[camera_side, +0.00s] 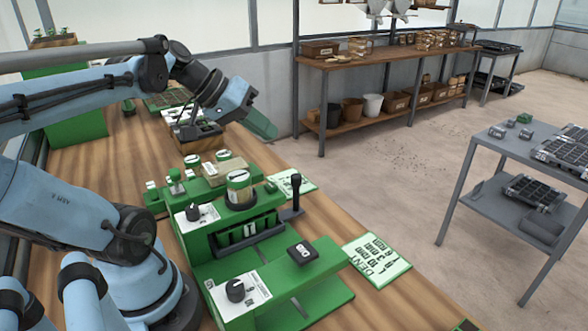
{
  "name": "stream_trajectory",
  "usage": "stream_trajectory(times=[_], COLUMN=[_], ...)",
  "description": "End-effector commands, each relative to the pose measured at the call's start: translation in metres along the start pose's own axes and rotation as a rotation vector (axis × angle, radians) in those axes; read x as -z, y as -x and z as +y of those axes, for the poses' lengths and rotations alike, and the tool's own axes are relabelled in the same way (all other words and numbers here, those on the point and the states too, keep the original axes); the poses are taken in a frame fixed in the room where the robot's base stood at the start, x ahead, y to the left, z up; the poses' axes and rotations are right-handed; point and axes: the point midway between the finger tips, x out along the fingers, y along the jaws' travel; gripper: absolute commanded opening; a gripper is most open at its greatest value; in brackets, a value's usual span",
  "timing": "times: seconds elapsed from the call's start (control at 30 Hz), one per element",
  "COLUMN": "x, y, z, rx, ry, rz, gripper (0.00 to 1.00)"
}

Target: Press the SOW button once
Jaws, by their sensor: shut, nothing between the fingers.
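My gripper (260,121) hangs in the air behind the green seeder (325,291). Its green fingers point down and right and look closed, with nothing between them. The seeder stands on the wooden bench. A black square block with a pale mark (302,252) sits on its front green bar. A small green knob (175,176) stands at its back left. I cannot read the word SOW on either, so I cannot tell which is the button. My gripper is well apart from both.
Black dials (235,290) and (193,212) sit on white panels. A round canister (239,188) and an upright black lever (296,186) stand on the seeder. A printed card (377,259) lies to its right. Seed trays and shelves are beyond.

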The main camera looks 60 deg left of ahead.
Motion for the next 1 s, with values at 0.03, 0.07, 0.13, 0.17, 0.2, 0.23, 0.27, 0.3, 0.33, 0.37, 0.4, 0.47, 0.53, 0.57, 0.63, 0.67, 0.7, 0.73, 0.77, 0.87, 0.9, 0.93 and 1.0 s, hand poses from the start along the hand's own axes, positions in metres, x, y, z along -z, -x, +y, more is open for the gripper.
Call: stream_trajectory(times=[0.03, 0.07, 0.13, 0.17, 0.2, 0.23, 0.27, 0.3, 0.33, 0.37, 0.4, 0.47, 0.53, 0.57, 0.63, 0.67, 0.7, 0.73, 0.77, 0.87, 0.9, 0.93, 1.0], x=[0.000, -0.001, -0.002, -0.003, -0.004, -0.005, -0.007, -0.009, -0.011, -0.013, -0.016, -0.020, -0.025, -0.026, -0.031, -0.033, -0.034, -0.035, -0.037, -0.040, -0.042, -0.042, -0.044], y=[0.000, -0.001, -0.003, -0.004, -0.006, -0.008, -0.010, -0.013, -0.016, -0.019, -0.022, -0.028, -0.034, -0.037, -0.043, -0.045, -0.048, -0.049, -0.051, -0.056, -0.058, -0.059, -0.060], z=[0.000, 0.000, -0.002, -0.003, -0.004, -0.005, -0.007, -0.009, -0.011, -0.013, -0.016, -0.020, -0.025, -0.027, -0.031, -0.033, -0.035, -0.036, -0.037, -0.041, -0.042, -0.043, -0.044], rx=[0.000, 0.000, 0.000, 0.001, 0.001, 0.001, 0.001, 0.001, 0.001, 0.001, 0.001, 0.001, 0.001, 0.001, 0.001, 0.001, 0.001, 0.001, 0.001, 0.001, 0.001, 0.001, 0.001], ry=[0.000, 0.000, 0.000, 0.000, -0.001, -0.001, -0.001, -0.001, -0.001, -0.001, -0.001, -0.001, -0.001, -0.001, 0.000, 0.000, 0.000, 0.000, 0.000, 0.000, 0.000, 0.000, 0.000], rz=[0.000, 0.000, -0.001, -0.001, -0.001, -0.001, -0.001, -0.001, -0.001, -0.001, -0.001, -0.001, -0.001, -0.001, -0.001, -0.001, -0.001, -0.001, -0.001, -0.001, -0.001, -0.001, -0.001], gripper=[0.00, 0.00, 0.00, 0.00, 0.00, 0.00, 0.00, 0.00, 0.00, 0.00, 0.00, 0.00, 0.00, 0.00, 0.00, 0.00, 0.00, 0.00, 0.00, 0.00, 0.00, 0.00, 0.00])
